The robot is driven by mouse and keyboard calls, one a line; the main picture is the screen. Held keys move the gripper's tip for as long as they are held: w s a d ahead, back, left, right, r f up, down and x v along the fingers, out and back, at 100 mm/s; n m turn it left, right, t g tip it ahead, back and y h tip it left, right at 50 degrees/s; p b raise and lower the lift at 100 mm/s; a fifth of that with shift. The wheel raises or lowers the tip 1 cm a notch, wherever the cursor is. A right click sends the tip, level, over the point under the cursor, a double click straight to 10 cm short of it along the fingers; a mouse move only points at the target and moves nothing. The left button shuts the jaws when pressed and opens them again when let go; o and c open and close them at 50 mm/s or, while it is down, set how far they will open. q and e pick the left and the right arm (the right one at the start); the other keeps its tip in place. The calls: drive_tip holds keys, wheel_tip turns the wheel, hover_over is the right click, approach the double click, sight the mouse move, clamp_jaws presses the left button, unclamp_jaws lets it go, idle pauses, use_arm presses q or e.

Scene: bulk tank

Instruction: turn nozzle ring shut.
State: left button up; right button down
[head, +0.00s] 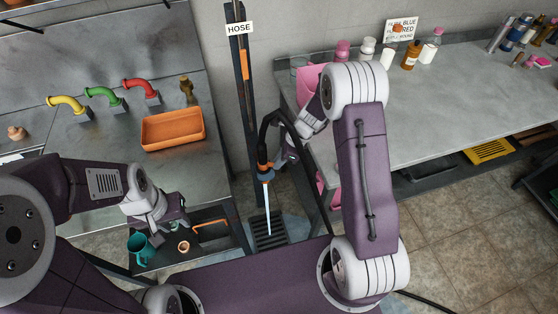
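The hose nozzle (265,170) hangs at the end of a black hose (267,128) beside the dark post under the HOSE sign. It has blue parts and an orange band. A pale, straight stream (268,208) runs down from its tip to the floor drain. My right gripper (282,160) is just right of the nozzle, at its height. Its fingers are small and partly hidden, so I cannot tell whether they touch the ring. My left gripper (178,218) is low on the left, above the dark lower shelf and away from the nozzle.
A dark floor drain (270,232) lies under the stream. A teal mug (141,247) and a small orange-brown cup (184,246) stand near my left gripper. An orange tray (173,130) sits on the left counter. The grey bench (450,95) at right holds bottles.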

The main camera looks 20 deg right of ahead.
drive_tip(key=shift+s+a+m+t, duration=0.15)
drive_tip(key=shift+s+m+t, duration=0.2)
drive_tip(key=shift+m, duration=0.45)
idle(0.7)
idle(1.2)
drive_tip(key=c, duration=1.5)
unclamp_jaws()
drive_tip(key=p+v, duration=0.2)
drive_tip(key=v, duration=0.7)
